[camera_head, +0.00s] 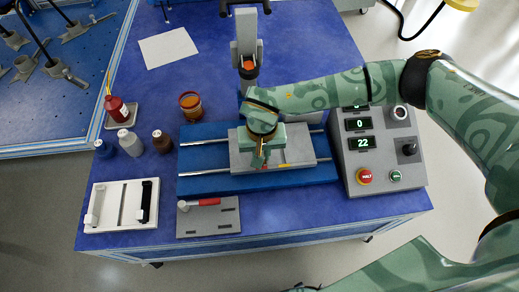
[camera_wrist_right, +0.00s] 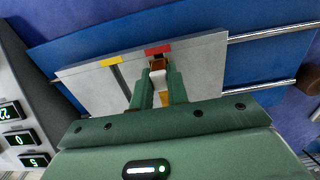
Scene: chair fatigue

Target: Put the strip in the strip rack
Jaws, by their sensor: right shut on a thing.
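My right gripper (camera_head: 262,160) is over the grey sliding plate (camera_head: 300,148) in the middle of the table, pointing down. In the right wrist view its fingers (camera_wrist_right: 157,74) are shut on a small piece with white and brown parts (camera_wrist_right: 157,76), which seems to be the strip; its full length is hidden. It is at the plate beside a red mark (camera_wrist_right: 158,50). I cannot tell if it touches the plate. My left gripper is not in view.
A grey slotted plate (camera_head: 222,228) with a red-handled tool (camera_head: 200,203) lies in front. A control box (camera_head: 385,178) stands right of the blue bed with rails (camera_head: 200,158). A paper sheet (camera_head: 168,47) lies behind.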

